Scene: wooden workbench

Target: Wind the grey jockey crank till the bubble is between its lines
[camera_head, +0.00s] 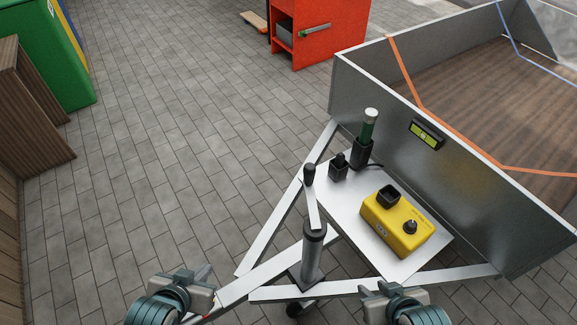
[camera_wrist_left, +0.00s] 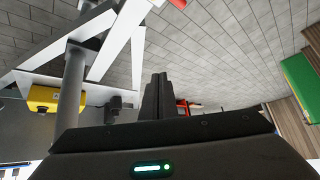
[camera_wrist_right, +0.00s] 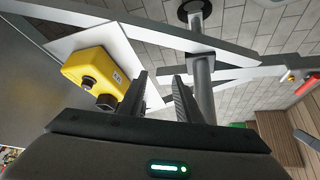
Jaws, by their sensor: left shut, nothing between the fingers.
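The jockey crank (camera_head: 312,207) is a light grey arm with a dark upright knob (camera_head: 309,174), on top of a grey jockey tube (camera_head: 313,258). The bubble level (camera_head: 425,134) has a yellow-green vial and sits on the trailer's front wall. Its bubble is too small to place between the lines. My left gripper (camera_head: 207,275) is left of the tube, shut and empty; its fingers touch each other in the left wrist view (camera_wrist_left: 158,96). My right gripper (camera_head: 366,291) is right of the tube; its fingers stand apart and empty in the right wrist view (camera_wrist_right: 162,98).
The frame's slanted bars (camera_head: 285,228) surround the tube. Open paving lies to the left.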

